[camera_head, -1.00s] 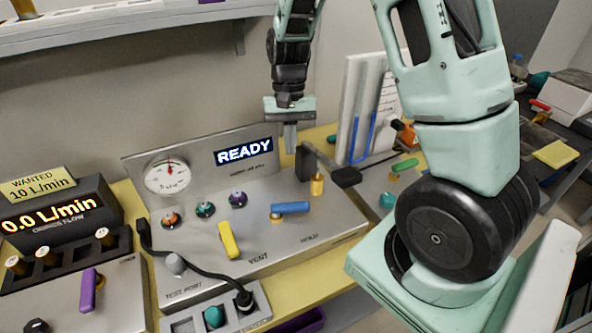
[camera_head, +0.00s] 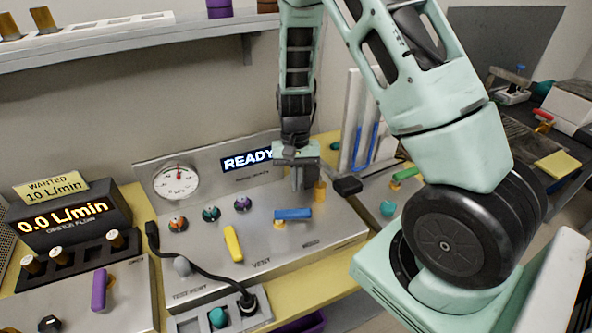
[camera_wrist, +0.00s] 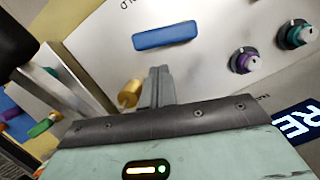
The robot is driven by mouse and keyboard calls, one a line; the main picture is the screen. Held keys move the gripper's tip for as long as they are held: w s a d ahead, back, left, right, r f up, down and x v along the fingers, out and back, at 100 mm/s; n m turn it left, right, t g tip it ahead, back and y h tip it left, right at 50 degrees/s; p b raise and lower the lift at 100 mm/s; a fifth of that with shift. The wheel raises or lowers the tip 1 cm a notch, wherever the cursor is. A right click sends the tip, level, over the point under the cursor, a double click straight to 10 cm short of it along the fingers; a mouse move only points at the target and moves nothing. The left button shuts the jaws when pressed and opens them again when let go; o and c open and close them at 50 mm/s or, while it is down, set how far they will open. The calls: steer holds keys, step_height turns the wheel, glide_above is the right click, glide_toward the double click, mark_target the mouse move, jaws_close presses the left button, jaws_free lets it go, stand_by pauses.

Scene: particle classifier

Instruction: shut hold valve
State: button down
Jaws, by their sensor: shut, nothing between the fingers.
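The hold valve has a blue lever handle (camera_head: 293,214), lying roughly crosswise on the sloped metal panel (camera_head: 215,260) above the HOLD label. It also shows in the wrist view (camera_wrist: 165,36). My gripper (camera_head: 298,186) is shut and empty, its fingers pointing down just behind the blue handle. In the wrist view my closed fingertips (camera_wrist: 158,72) are apart from the blue handle, with bare panel between them. Whether they touch the panel cannot be told.
A yellow handle (camera_head: 233,243) sits by the VENT label. A brass post (camera_head: 320,190) stands close to the right of my fingers, with a black part (camera_head: 347,185) beside it. A READY display (camera_head: 247,159) and a dial gauge (camera_head: 176,181) are on the backboard.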

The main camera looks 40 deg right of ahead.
mark_target(293, 216)
steer(key=shift+p+x, duration=0.3)
steer(key=shift+x, duration=2.2)
steer(key=shift+a, duration=0.15)
